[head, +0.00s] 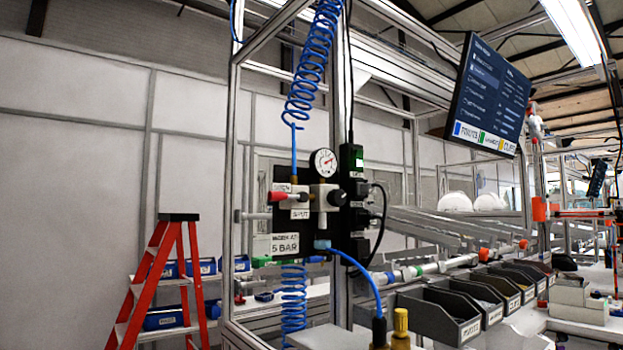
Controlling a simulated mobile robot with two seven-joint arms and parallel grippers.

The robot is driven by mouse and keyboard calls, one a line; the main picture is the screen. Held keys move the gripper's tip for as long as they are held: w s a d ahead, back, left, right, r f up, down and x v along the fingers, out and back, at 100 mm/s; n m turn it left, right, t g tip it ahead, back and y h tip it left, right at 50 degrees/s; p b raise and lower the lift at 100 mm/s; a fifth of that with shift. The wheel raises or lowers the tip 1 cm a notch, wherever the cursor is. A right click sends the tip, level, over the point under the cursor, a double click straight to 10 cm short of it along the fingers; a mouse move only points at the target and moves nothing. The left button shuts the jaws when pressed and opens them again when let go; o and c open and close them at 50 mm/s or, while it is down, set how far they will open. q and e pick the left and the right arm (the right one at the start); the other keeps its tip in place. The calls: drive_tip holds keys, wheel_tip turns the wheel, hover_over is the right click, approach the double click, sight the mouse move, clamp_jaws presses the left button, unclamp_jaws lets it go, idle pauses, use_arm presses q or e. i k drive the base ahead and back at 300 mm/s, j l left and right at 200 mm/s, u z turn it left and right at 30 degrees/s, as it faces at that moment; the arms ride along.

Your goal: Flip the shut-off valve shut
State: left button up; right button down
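The shut-off valve has a red handle (281,196) that lies level and points left, near the middle of the head view. It sits on a black panel (284,229) fixed to the aluminium frame. A small label (283,187) is just above the handle; its print is hard to read. Another label (300,213), which seems to read SHUT, is below it. A round pressure gauge (323,162) is above the valve, its needle off to the upper right. A larger label (285,243) ends in 5 BAR. Neither of my grippers shows in this view.
A coiled blue hose (310,65) hangs above the panel and a blue hose (371,280) runs out below it. An aluminium post (338,130) stands beside the valve. Dark bins (440,312) are at lower right, and a red stepladder (160,278) is at left.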

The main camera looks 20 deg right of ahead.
sight(302, 197)
drive_tip(key=i+j+z, duration=0.25)
drive_tip(key=j+z, duration=0.25)
drive_tip(key=j, duration=0.2)
drive_tip(key=i+j+z, duration=0.25)
drive_tip(key=j, duration=0.15)
drive_tip(key=j+z, duration=0.25)
drive_tip(key=j, duration=0.15)
